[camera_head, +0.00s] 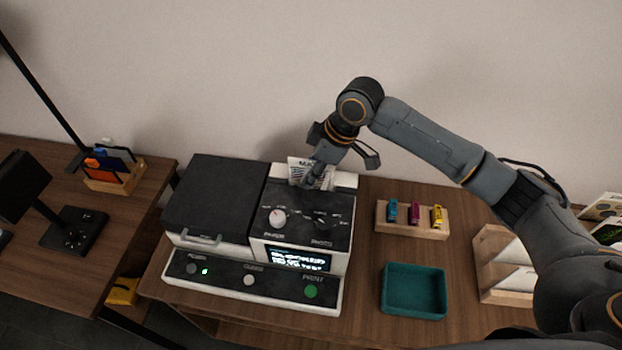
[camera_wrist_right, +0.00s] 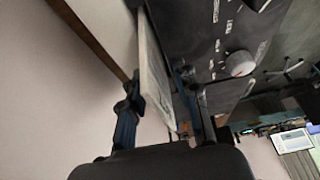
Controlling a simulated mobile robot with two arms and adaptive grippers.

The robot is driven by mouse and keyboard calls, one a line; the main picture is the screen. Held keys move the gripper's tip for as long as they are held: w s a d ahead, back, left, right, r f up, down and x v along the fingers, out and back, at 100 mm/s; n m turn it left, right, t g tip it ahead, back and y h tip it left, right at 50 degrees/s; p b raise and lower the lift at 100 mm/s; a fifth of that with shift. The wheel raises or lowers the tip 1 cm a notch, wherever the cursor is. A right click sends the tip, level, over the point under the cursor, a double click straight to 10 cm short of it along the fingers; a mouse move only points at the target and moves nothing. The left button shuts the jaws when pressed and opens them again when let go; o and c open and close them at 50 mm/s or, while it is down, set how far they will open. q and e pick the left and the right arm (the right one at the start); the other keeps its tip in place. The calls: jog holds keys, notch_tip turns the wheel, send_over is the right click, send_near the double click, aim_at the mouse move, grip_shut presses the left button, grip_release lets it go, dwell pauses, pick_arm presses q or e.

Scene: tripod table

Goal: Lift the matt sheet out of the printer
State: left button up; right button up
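The printer (camera_head: 302,240) is a black and white machine on the wooden table, with a dark lid, knobs and a lit screen. A white sheet (camera_head: 298,168) with dark print, partly readable as "MA…", stands up at its back. The fingers of my right gripper (camera_head: 316,172) are at this sheet and hide part of it. In the right wrist view the pale sheet (camera_wrist_right: 154,75) lies between the two parted fingers of the gripper (camera_wrist_right: 163,102). The left finger is close to the sheet; I cannot tell if it touches. My left gripper is not in view.
A wooden holder (camera_head: 412,229) with blue, magenta and yellow items stands right of the printer. In front of it is an empty teal tray (camera_head: 413,291). A wooden rack (camera_head: 492,262) is farther right. A lamp and card holder (camera_head: 115,178) stand left. The wall is close behind.

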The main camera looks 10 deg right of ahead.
grip_shut()
